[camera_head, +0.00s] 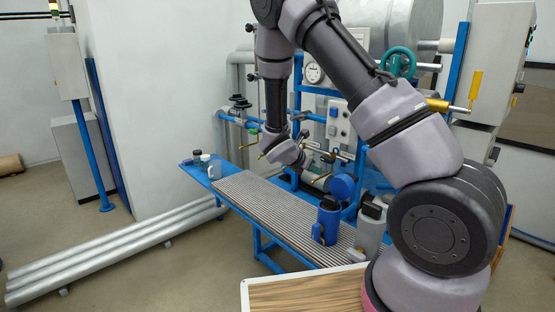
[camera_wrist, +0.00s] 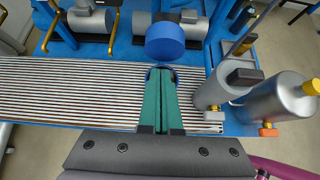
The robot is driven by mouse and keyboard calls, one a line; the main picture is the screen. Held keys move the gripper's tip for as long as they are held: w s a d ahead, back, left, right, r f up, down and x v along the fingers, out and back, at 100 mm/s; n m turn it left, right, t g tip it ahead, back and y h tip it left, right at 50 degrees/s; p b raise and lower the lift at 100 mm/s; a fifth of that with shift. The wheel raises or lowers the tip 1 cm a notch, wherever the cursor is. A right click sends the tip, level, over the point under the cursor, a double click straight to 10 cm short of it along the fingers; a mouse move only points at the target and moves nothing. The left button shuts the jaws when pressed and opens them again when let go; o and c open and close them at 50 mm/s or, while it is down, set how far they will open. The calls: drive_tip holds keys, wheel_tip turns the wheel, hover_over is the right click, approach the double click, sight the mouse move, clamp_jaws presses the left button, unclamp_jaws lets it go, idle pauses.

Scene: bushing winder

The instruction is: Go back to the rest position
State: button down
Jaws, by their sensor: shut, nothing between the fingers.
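My gripper (camera_wrist: 161,75) shows in the wrist view as two green fingers closed together, with nothing between them. It is over the slatted top of the blue bench (camera_wrist: 70,95). A blue round cap (camera_wrist: 165,43) lies just beyond the fingertips in the picture; I cannot tell the gap in depth. In the head view my arm reaches from the right over the bench, and its end is near the blue pipe frame. The fingers are too small to make out there.
A blue canister (camera_head: 328,222) and a grey canister (camera_head: 371,230) stand on the bench's near end. Small bottles (camera_head: 205,162) stand at its far end. Valves and a gauge (camera_head: 313,73) are behind my arm. A wooden-topped table (camera_head: 305,295) is in front. Floor at left is open beside metal pipes (camera_head: 115,250).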

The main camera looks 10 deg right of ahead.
drive_tip(key=s+d+r+m+g+y, duration=0.2)
drive_tip(key=s+r+m, duration=0.45)
drive_tip(key=r, duration=0.25)
drive_tip(key=s+d+r+m+g+y, duration=0.1)
drive_tip(key=s+d+r+m, duration=0.2)
drive_tip(key=s+r+m, duration=0.35)
drive_tip(key=s+a+r+m+t+y, duration=0.2)
drive_tip(key=s+a+r+m+y, duration=0.1)
drive_tip(key=s+r+m, duration=0.4)
drive_tip(key=s+a+r+m+t+y, duration=0.2)
drive_tip(key=s+a+r+m+y, duration=0.2)
drive_tip(key=s+r+m, duration=0.4)
wheel_tip(320, 180, up, 2)
drive_tip(key=shift+s+a+r+m+y, duration=0.15)
drive_tip(key=shift+a+r+m+y, duration=0.15)
drive_tip(key=shift+y, duration=0.1)
drive_tip(key=shift+s, duration=0.15)
